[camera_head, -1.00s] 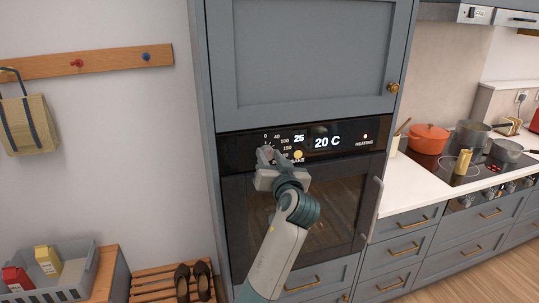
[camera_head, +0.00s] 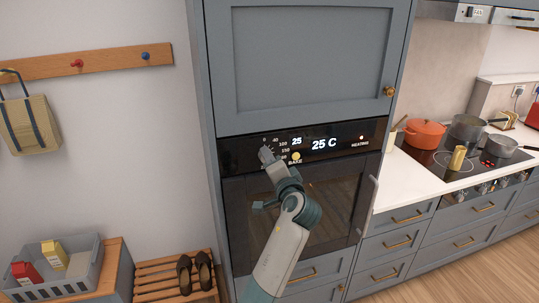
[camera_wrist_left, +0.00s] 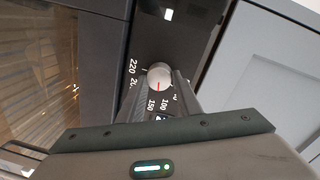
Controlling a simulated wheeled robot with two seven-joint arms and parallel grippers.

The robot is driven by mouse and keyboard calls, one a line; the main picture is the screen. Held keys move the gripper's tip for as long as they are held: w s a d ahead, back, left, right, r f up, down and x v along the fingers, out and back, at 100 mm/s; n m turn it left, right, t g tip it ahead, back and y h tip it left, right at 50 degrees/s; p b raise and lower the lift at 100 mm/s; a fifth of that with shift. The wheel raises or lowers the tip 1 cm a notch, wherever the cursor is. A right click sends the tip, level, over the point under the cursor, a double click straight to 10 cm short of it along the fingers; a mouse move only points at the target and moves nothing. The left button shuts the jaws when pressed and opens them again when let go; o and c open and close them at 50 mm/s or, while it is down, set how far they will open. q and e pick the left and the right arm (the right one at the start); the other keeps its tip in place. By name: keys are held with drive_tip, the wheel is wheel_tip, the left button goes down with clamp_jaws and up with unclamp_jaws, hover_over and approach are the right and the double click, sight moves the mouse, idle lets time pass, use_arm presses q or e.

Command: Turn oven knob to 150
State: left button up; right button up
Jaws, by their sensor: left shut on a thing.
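The oven's black control panel (camera_head: 345,142) shows a smaller 25 and a larger 25 C, with a small light above the word HEATING. My left gripper (camera_head: 267,153) is at the panel's left end and hides most of the knob there. In the left wrist view the round pale knob (camera_wrist_left: 158,73) sits between the two fingertips, and the gripper is shut on it. The knob's red line points down in that picture, toward the 150 and 100 marks; the exact setting is hard to read. The fingers partly cover the scale. My right gripper is not in view.
The dark oven door (camera_head: 335,195) lies below the panel, with a vertical handle (camera_head: 368,205) at its right. A grey cupboard door (camera_head: 310,60) is above. The counter at right holds pots on a hob (camera_head: 455,160). A shoe rack (camera_head: 160,275) stands at lower left.

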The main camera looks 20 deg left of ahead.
use_arm(q)
drive_tip(key=shift+r+m+p, duration=0.1)
drive_tip(key=shift+m+p, duration=0.4)
drive_tip(key=shift+m, duration=0.5)
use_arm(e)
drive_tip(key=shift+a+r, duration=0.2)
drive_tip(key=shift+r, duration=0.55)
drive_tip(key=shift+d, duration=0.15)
use_arm(q)
drive_tip(key=o, duration=1)
drive_tip(key=shift+w, duration=0.1)
drive_tip(key=shift+o, duration=0.2)
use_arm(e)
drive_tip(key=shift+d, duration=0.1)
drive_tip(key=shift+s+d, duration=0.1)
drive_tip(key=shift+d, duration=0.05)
